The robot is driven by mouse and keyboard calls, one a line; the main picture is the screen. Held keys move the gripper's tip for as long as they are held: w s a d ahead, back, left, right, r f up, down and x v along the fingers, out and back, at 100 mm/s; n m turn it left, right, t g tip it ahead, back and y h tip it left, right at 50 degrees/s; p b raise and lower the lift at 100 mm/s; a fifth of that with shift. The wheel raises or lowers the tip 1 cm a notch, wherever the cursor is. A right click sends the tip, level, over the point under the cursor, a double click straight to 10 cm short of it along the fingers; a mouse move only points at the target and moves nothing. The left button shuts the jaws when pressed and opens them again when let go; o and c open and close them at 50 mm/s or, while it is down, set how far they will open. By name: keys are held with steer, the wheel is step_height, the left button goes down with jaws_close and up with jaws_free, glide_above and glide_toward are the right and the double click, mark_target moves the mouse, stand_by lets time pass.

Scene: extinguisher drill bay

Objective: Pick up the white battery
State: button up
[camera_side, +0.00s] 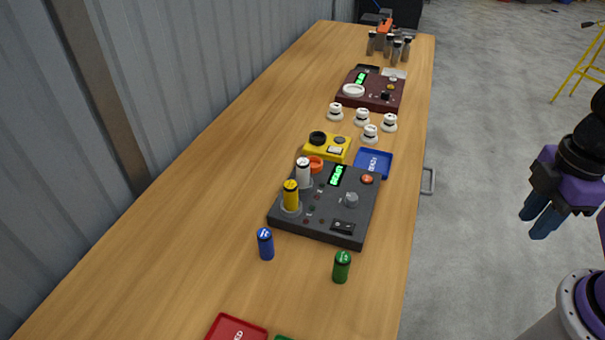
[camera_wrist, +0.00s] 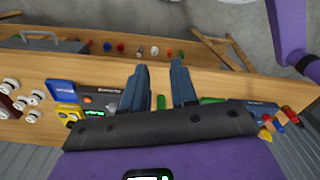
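The white battery (camera_side: 303,171) stands upright at the back left corner of the dark grey control box (camera_side: 322,222). The yellow battery (camera_side: 291,196) stands upright in front of it in a round holder. A blue battery (camera_side: 265,244) and a green battery (camera_side: 341,267) stand on the table in front of the box. My gripper (camera_side: 534,224) is off to the right of the table, over the floor, well apart from every battery. In the wrist view its two fingers (camera_wrist: 160,82) are spread with nothing held. The white battery cannot be made out there.
Behind the box are a yellow device (camera_side: 328,149), a blue tray (camera_side: 374,163), several white knobbed pieces (camera_side: 362,117) and a dark red box (camera_side: 371,91). A red tray (camera_side: 237,329) lies at the front. The wooden table (camera_side: 190,215) is bare on the left, beside the corrugated wall.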

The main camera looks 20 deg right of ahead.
steer(key=o, duration=0.5)
steer(key=shift+o, duration=0.2)
steer(key=w+a+f+m+y, duration=0.25)
steer(key=w+a+f, duration=0.2)
steer(key=a, duration=0.45)
steer(key=m+t, duration=0.8)
steer(key=t, duration=0.5)
glide_toward(299, 165)
steer(key=x, duration=0.4)
steer(key=d+f+x, duration=0.1)
steer(key=x, duration=0.8)
steer(key=shift+s+d+f, duration=0.15)
steer(key=shift+d+f, duration=0.05)
steer(key=shift+d, duration=0.15)
